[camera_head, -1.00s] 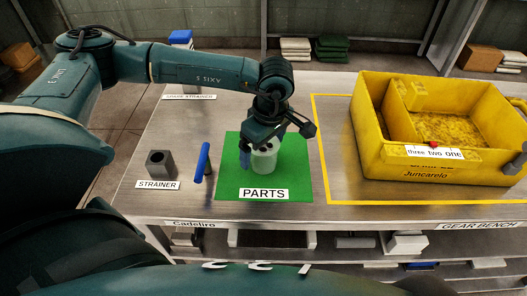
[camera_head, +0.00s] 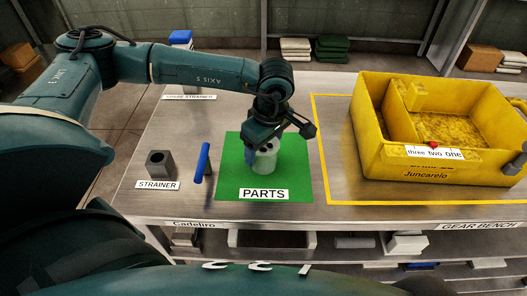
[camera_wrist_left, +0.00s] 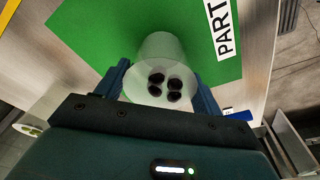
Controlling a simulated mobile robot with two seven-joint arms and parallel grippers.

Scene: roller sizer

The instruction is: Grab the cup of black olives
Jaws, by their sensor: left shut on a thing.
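The cup (camera_head: 264,161) is pale and translucent and stands on the green mat (camera_head: 290,178), behind the PARTS label. In the left wrist view the cup (camera_wrist_left: 165,55) shows several dark round olives (camera_wrist_left: 165,84) inside it. My left gripper (camera_head: 258,147) comes down over the cup from above. Its two fingers (camera_wrist_left: 163,85) lie on opposite sides of the cup and are shut on it. The gripper hides part of the cup's rim in the head view. My right gripper is not in view.
A yellow divided bin (camera_head: 440,172) stands inside a yellow outline on the right of the metal table. A grey block with a hole (camera_head: 159,164) and an upright blue-topped piece (camera_head: 203,160) stand left of the mat. Bare table (camera_head: 215,115) lies behind the mat.

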